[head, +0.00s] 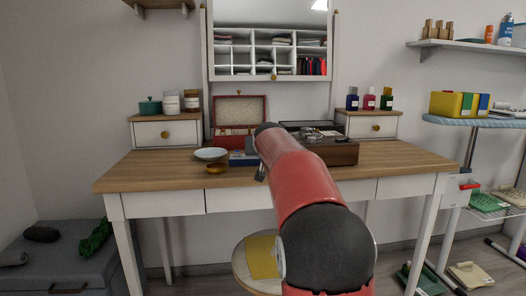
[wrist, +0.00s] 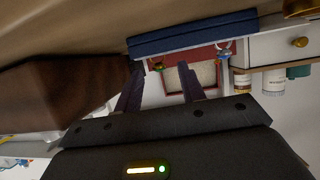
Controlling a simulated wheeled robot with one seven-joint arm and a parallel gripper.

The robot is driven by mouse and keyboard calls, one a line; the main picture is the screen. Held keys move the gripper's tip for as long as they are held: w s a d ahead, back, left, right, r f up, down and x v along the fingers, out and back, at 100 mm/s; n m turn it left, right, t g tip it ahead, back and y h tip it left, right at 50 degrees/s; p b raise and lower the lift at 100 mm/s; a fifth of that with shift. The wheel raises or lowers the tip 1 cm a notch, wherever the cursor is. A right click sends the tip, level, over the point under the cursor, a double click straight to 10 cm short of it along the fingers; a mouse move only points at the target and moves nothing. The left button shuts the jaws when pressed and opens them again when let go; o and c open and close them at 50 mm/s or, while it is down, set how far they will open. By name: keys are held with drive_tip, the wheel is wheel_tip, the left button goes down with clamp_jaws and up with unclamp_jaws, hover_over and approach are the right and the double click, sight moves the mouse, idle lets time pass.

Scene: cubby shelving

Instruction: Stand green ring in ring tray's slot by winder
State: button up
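An open red box (head: 216,140) with a raised, pale-lined lid stands at the back of the desk; it also shows in the wrist view (wrist: 205,53). I cannot make out its slots or name a winder for sure. In the wrist view a small green-gold thing (wrist: 158,67), possibly the green ring, is by the box, near the left finger. A small silver-blue thing (wrist: 224,53) is at the box's other side. My gripper (wrist: 163,72) is open, its two fingers apart and pointing toward the box, with nothing visibly clasped.
A brown wooden case (head: 335,153) stands close on the right. A pale bowl (head: 210,154) and a gold dish (head: 217,168) are at left. The desk's left front (head: 140,176) is clear.

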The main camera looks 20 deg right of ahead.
drive_tip(key=v, duration=0.6)
drive_tip(key=shift+s+a+r, duration=0.1)
drive_tip(key=shift+s, duration=0.15)
drive_tip(key=s+a+f+n+g+y+p, duration=0.1)
drive_tip(key=s+a+f, duration=0.4)
drive_tip(key=s, duration=0.7)
drive_tip(key=s+a+f+n+g+y+p, duration=0.1)
drive_tip(key=s+a+f, duration=0.5)
drive_tip(key=s, duration=0.7)
drive_tip(key=s+a+f+n+g+y+p, duration=0.2)
drive_tip(key=s+a+f+g+p, duration=0.3)
drive_tip(key=s, duration=0.7)
drive_tip(key=shift+s+a+f+y, duration=0.3)
drive_tip(key=shift+s+a, duration=0.05)
drive_tip(key=shift+a, duration=0.7)
